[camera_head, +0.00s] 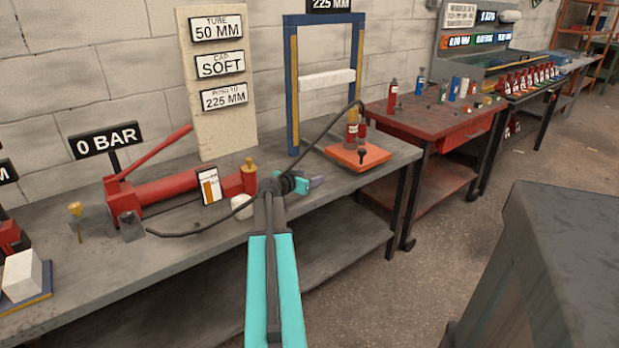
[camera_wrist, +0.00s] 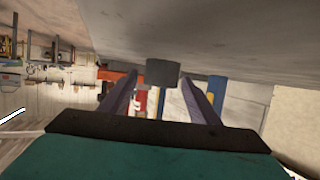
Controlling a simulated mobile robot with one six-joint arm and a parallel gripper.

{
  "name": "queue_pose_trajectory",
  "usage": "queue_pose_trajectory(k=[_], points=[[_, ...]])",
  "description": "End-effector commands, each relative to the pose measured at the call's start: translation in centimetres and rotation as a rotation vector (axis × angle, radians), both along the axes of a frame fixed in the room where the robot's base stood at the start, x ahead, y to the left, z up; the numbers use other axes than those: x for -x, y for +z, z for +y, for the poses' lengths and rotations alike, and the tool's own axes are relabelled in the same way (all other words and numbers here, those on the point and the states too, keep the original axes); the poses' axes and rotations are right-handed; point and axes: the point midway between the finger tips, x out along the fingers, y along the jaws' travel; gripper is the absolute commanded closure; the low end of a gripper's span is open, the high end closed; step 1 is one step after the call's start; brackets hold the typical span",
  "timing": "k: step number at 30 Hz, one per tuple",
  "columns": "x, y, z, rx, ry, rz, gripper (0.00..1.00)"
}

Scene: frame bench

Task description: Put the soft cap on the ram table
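My gripper (camera_head: 300,183) is low over the middle of the bench, left of the orange plate (camera_head: 372,159). In the wrist view my two dark fingers (camera_wrist: 158,80) stand apart. A small grey block (camera_wrist: 163,73) shows between and beyond their tips, with a gap at the left finger; I see no grip on it. A sign (camera_head: 220,65) reads "CAP SOFT". A white round piece (camera_head: 242,205) stands on the bench left of my gripper, partly hidden by my arm; it may be the soft cap. No part is clearly marked as the ram table.
A blue press frame (camera_head: 291,85) with a white crossbar (camera_head: 327,80) stands behind the plate. A red hand pump (camera_head: 170,190) lies at left, its black hose crossing near my gripper.

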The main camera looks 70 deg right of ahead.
Motion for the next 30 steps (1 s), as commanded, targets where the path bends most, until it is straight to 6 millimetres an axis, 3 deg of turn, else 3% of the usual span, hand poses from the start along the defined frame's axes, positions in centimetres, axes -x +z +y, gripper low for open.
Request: queue_pose_trajectory(k=[1,9,24,30], points=[[0.3,-1.7,0.4,-0.020,-0.005,0.010,0.44],[0.4,-1.7,0.4,-0.020,-0.005,0.011,0.44],[0.3,0.0,0.4,-0.018,-0.004,0.011,0.44],[-0.1,0.8,2.8,-0.014,-0.003,0.008,0.44]])
